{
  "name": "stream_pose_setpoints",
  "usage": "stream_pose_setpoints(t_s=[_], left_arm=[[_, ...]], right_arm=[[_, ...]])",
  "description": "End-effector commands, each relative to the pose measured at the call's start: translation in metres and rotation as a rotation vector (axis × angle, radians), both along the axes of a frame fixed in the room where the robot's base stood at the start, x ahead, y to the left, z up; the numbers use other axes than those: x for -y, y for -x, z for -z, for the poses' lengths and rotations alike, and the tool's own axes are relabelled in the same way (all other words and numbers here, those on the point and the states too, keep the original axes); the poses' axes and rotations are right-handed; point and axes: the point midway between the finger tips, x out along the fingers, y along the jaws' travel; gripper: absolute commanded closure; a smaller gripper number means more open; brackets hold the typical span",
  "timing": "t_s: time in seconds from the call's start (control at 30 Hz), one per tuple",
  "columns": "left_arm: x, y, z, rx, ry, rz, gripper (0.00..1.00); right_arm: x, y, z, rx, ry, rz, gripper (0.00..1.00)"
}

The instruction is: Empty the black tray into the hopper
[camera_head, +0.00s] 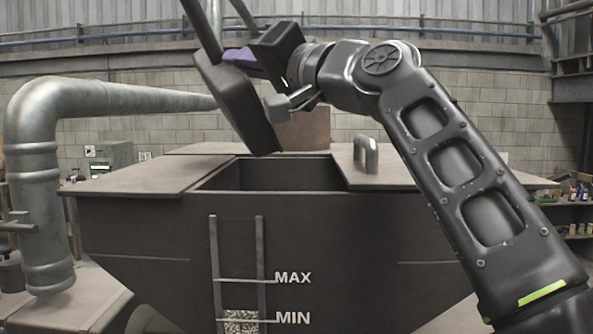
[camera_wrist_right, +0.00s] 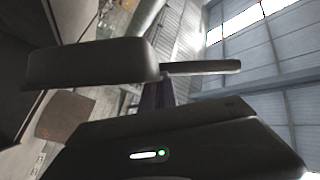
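The black tray (camera_head: 238,108) is steeply tilted above the hopper's opening, its lower end just over the far part of the opening. The hopper (camera_head: 150,225) is dark, with an open rectangular mouth and a sight window marked MAX and MIN. Pale grains show in the window near MIN. My right gripper (camera_head: 243,60) has purple fingers at the tray's upper part and appears shut on it; the fingertips are partly hidden. In the right wrist view the tray (camera_wrist_right: 90,62) shows as a dark shape beyond the gripper. The tray's inside is hidden. My left gripper is not in view.
A grey cover plate with a metal handle (camera_head: 366,154) lies right of the mouth, and another plate (camera_head: 150,172) lies left. A thick grey pipe (camera_head: 35,180) bends down at the left. A rusty brown panel (camera_head: 307,131) stands behind the mouth.

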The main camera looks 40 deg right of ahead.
Motion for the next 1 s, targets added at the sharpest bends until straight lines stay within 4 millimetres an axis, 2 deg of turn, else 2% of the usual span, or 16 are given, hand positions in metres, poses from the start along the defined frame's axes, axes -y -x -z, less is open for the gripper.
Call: stream_pose_setpoints(t_s=[0.63,0.73,0.9,1.0], left_arm=[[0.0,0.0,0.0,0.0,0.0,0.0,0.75],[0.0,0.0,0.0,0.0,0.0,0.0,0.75],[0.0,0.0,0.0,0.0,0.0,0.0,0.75],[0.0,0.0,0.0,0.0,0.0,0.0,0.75]], right_arm=[[-0.002,0.0,0.0,-0.001,0.009,-0.001,1.0],[-0.015,-0.005,0.007,-0.035,0.096,-0.006,1.0],[-0.045,-0.016,0.033,-0.121,0.316,-0.013,1.0],[-0.048,-0.017,0.036,-0.132,0.342,-0.009,1.0]])
